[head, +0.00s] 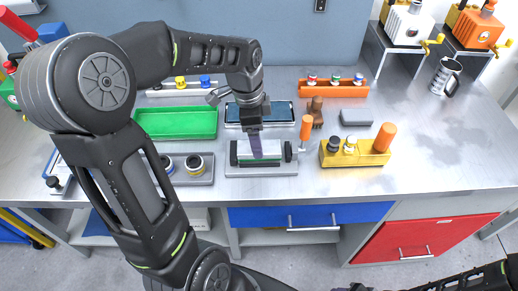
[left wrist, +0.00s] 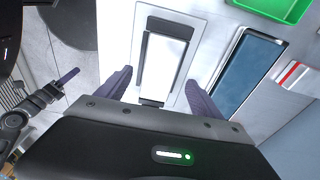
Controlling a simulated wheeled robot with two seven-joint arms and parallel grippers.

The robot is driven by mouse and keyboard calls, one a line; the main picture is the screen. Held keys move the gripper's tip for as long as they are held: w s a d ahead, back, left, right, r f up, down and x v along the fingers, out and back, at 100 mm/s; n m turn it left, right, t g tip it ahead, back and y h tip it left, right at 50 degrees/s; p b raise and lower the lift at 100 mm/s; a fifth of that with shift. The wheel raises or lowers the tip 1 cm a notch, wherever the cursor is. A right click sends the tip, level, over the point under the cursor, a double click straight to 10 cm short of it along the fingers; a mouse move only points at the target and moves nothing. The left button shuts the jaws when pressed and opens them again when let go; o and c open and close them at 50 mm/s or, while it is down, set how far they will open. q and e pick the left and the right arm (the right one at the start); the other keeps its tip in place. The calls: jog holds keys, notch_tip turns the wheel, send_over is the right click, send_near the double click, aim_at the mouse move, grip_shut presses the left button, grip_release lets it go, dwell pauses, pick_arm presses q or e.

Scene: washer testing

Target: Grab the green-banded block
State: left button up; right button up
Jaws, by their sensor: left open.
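A pale block with a green strip (head: 272,156) sits in a grey vise-like fixture (head: 285,170) at the middle of the bench. In the left wrist view a bright white block top (left wrist: 165,60) lies in a dark frame; no green shows there. My left gripper (head: 256,148) points down over the fixture and partly hides the block. In the left wrist view its open fingers (left wrist: 158,90) stand apart on either side of the framed block's near end, with nothing held. My right gripper (left wrist: 60,85) is at the left edge of the left wrist view, away from the bench fixture.
A green tray (head: 176,123) and a blue-topped tray (head: 283,112) lie behind the fixture. An orange-handled tool (head: 306,128) stands close to its right. A yellow holder (head: 352,155) is farther right. A grey tray with rings (head: 192,168) is left.

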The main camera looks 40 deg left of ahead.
aim_at(271, 148)
pick_arm(q)
jog(key=shift+w+d+f, duration=0.1)
jog(key=shift+d+f, duration=0.05)
jog(key=shift+f, duration=1.4)
grip_shut()
